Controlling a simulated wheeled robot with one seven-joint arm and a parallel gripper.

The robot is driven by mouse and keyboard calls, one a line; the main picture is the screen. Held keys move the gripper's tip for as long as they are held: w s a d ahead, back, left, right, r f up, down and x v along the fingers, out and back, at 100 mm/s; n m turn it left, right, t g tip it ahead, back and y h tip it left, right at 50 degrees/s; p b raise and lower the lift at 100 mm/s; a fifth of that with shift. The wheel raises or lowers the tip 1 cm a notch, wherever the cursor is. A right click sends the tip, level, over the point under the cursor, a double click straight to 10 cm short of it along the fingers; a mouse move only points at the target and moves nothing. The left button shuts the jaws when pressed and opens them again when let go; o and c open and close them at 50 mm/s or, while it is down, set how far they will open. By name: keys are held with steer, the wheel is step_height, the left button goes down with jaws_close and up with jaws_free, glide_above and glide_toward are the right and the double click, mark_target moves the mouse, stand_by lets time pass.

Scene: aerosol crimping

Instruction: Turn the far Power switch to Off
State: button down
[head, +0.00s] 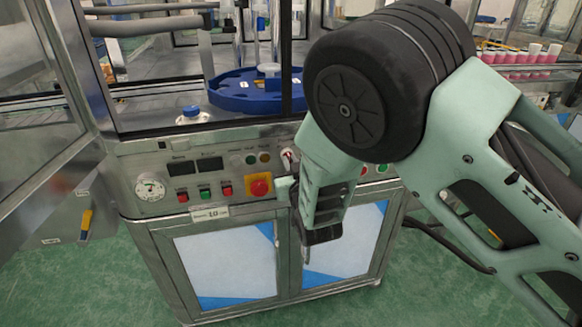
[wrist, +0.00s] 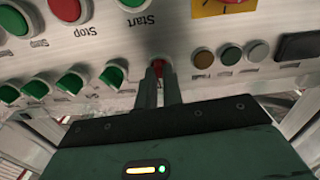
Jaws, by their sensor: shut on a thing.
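The Power switch is a small red knob (wrist: 159,67) on the metal control panel, and only a little of it shows between my fingertips in the wrist view. My gripper (wrist: 158,76) has its two dark fingers closed on it. In the head view the switch (head: 287,157) is right of a row of small lamps, and my arm partly covers this part of the panel. The fingers hide most of the knob, and I cannot read which way it points.
A red emergency stop on a yellow plate (head: 259,185) is close by. Green selector knobs (wrist: 72,80) and Start (wrist: 131,4) and Stop buttons crowd the same panel. A glass-walled guard with a blue turntable (head: 235,97) stands above it.

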steer(key=n, duration=0.5)
steer(key=shift+b, duration=0.3)
stand_by(0.4)
steer(key=c, duration=1.5)
jaws_free()
steer(key=shift+c, duration=0.2)
steer(key=shift+s, duration=0.1)
steer(key=b+v, duration=0.1)
steer(key=v, duration=1.6)
steer(key=shift+s+r, duration=0.1)
steer(key=shift+s, duration=0.05)
